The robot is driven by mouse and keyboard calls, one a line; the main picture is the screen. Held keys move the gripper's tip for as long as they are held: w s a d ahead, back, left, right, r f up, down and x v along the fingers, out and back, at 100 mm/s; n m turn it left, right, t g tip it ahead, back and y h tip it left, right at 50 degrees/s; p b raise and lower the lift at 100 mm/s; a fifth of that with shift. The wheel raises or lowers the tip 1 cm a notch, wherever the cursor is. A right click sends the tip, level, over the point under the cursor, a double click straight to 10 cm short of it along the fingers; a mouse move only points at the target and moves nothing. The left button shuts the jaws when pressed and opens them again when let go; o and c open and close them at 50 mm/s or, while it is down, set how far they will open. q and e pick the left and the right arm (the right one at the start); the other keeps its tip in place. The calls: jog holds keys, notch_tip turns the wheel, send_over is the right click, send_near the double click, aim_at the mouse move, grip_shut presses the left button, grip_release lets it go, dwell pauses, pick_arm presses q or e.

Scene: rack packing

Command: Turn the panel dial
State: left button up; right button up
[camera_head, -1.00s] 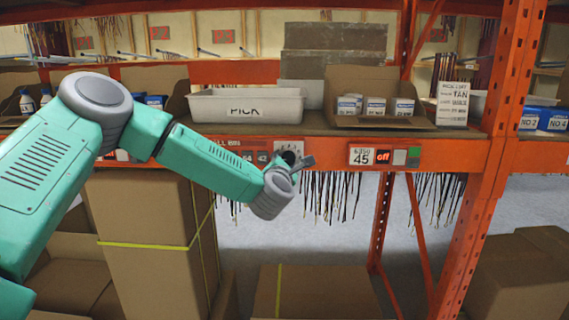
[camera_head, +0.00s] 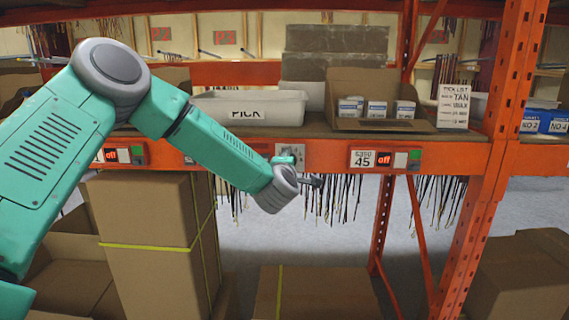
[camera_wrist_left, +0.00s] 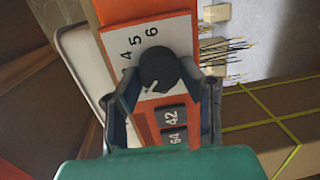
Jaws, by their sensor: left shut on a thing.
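The panel dial (camera_wrist_left: 158,70) is a round black knob with a white mark, set on a white plate (camera_wrist_left: 178,36) with printed numbers such as 4, 5 and 6. In the left wrist view my left gripper (camera_wrist_left: 159,78) has one finger on each side of the knob and is shut on it. The white mark points to the lower left there. In the head view my left gripper (camera_head: 308,180) is at the orange beam, by the grey-white panel (camera_head: 290,153); the knob is hidden there. My right gripper is not in view.
The orange beam (camera_head: 330,155) carries labels with red "off" displays (camera_head: 385,159). Above it stand a white PICK bin (camera_head: 215,105), a cardboard tray of small boxes (camera_head: 350,123) and a pick list card (camera_head: 453,106). Tall cardboard boxes (camera_head: 150,215) stand below my left arm.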

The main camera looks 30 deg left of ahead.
pick_arm(q)
jog(key=shift+d+m+p, duration=0.15)
jog(key=shift+d+m, duration=0.1)
jog(key=shift+m, duration=0.5)
jog(key=shift+d+m+p, duration=0.15)
jog(key=shift+d+m, duration=0.05)
jog(key=shift+m, duration=0.55)
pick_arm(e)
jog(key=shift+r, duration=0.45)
pick_arm(q)
jog(key=shift+f, duration=0.2)
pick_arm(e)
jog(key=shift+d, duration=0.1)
pick_arm(q)
jog(key=o, duration=1.1)
jog(key=shift+o, duration=0.2)
jog(key=d+v, duration=0.1)
jog(key=v, duration=1.1)
jog(key=shift+w+r+g, duration=0.25)
jog(key=shift+w+g, duration=0.05)
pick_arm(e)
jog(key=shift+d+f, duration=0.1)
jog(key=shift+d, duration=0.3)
pick_arm(q)
jog(key=shift+a, duration=0.1)
jog(key=shift+a, duration=0.3)
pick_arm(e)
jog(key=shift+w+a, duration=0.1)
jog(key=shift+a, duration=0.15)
